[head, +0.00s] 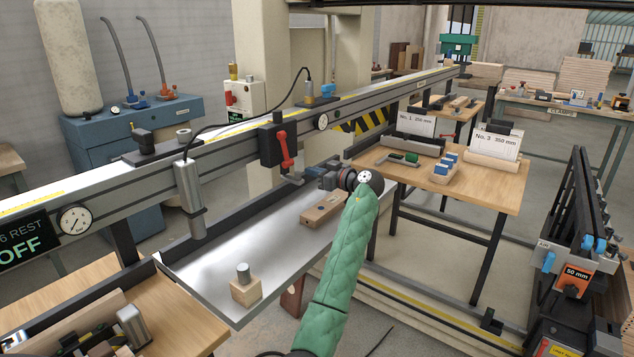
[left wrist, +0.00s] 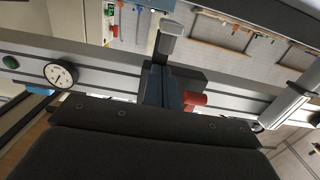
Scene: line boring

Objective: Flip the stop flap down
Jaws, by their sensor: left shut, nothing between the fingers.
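A black stop block (head: 268,143) with a red lever (head: 284,149) is mounted on the front of the long grey rail. A small grey metal flap (head: 291,179) sticks out at its lower end, below the rail. My left gripper (head: 311,171) is shut and empty, just right of the flap, over the metal table; whether it touches is unclear. In the left wrist view my shut fingers (left wrist: 163,82) are in front of the dark block, with a red part (left wrist: 195,99) to their right and a grey metal piece (left wrist: 171,40) above. My right gripper is not in view.
A wooden block (head: 322,208) with holes and a block with a metal pin (head: 245,286) stand on the metal table (head: 200,268). A silver cylinder (head: 189,200) hangs on the rail at left. A wooden bench (head: 480,190) is at right.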

